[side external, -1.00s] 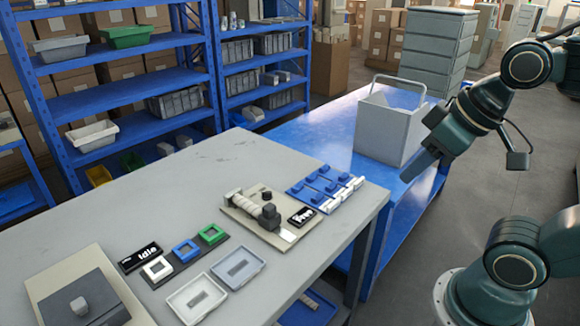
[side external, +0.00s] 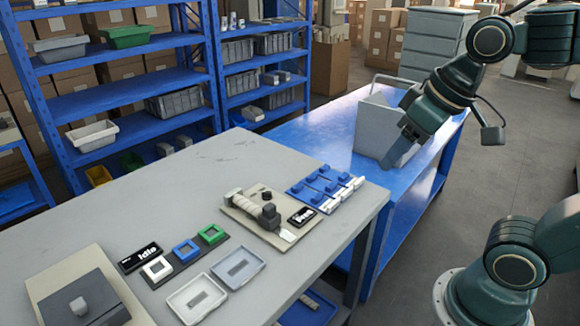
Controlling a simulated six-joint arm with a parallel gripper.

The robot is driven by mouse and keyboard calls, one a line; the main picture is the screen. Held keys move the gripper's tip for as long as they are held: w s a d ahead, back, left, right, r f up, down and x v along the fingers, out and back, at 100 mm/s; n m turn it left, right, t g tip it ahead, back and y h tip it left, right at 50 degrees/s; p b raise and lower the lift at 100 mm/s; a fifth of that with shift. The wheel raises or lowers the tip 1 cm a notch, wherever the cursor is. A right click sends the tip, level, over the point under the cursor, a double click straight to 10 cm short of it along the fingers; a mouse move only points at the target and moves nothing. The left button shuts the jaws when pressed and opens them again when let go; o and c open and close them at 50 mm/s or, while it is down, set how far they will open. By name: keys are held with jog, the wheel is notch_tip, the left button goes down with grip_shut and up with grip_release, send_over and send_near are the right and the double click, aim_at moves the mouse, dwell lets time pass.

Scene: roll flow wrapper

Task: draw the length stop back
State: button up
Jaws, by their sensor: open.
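The flow wrapper unit (side external: 241,207) sits on the grey table, a beige base plate carrying a pale roll, a dark block and a black knob (side external: 267,196). A small black display (side external: 302,216) is at its right end. I cannot tell which part is the length stop. My gripper (side external: 392,163) hangs in the air to the right of the table, in front of the light grey bin, apart from the wrapper. It points down and to the left, and nothing shows between its fingers.
A blue tray (side external: 303,197) with blue and white pieces lies beside the wrapper. A black "Idle" display (side external: 140,257), coloured square frames (side external: 186,250) and two shallow trays (side external: 238,267) lie at the front. A grey bin (side external: 375,130) stands on the blue bench (side external: 320,118).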

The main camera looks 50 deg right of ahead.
jog(key=w+g, duration=0.1)
jog(key=w, duration=0.8)
jog(key=g, duration=0.4)
send_over(269, 206)
notch_tip(269, 206, down, 13)
jog(key=shift+r, duration=0.15)
notch_tip(269, 206, down, 14)
jog(key=shift+r, duration=0.1)
